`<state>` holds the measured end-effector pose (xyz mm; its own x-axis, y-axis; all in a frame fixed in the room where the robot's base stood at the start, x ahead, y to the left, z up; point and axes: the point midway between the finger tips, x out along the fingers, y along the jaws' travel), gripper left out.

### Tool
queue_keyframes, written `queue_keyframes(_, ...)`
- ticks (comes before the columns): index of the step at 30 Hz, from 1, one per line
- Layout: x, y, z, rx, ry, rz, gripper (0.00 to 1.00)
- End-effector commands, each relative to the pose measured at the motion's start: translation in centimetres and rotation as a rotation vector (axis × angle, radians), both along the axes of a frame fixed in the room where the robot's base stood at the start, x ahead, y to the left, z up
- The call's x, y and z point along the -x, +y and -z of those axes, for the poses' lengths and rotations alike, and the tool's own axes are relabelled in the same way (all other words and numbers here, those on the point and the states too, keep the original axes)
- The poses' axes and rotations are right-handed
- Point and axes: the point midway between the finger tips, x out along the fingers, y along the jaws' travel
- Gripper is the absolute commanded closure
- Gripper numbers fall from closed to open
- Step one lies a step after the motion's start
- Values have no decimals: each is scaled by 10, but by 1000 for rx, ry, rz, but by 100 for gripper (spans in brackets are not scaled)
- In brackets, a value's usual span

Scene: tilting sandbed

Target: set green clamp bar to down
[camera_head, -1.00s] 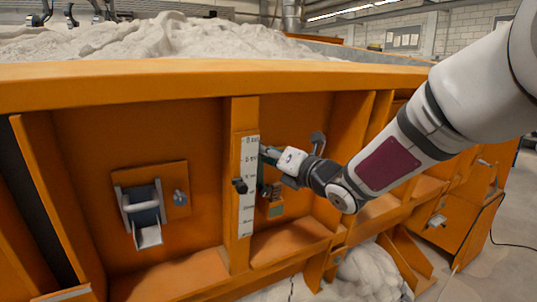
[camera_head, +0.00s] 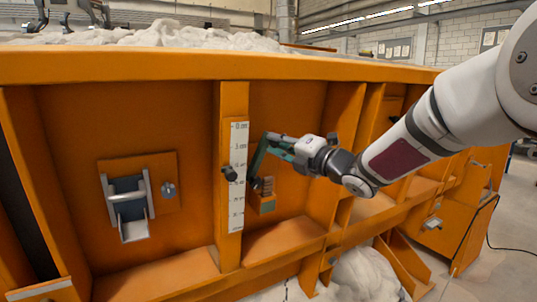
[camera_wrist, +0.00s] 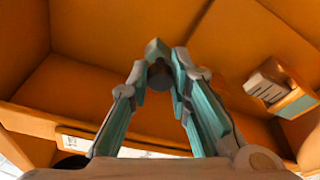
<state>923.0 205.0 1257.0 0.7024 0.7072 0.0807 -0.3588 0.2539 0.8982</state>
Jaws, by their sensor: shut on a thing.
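The green clamp bar (camera_head: 258,160) is on the orange wall panel, just right of the white scale. It slants, its upper end leaning right. My gripper (camera_head: 272,143) reaches in from the right and is closed at the bar's upper end. In the wrist view, the teal fingers (camera_wrist: 158,72) close around a small grey-green end of the bar (camera_wrist: 156,48); most of the bar is hidden there. Below the bar is an orange bracket with a green patch (camera_head: 266,204), and it also shows at the right in the wrist view (camera_wrist: 292,101).
The white scale (camera_head: 237,150) with a black knob (camera_head: 230,174) stands on an upright rib close left of the bar. A grey-handled latch (camera_head: 129,203) sits further left. An orange rib (camera_head: 343,130) stands right of the recess. Sand lies above the top rail.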

Motion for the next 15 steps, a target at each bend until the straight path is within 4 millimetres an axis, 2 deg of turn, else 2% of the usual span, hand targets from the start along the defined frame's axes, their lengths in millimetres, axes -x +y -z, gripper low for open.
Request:
queue_keyframes(1,-7,-6,8,-36,25,-4,100)
queue_keyframes(15,-34,-38,42,-404,270,-83,100)
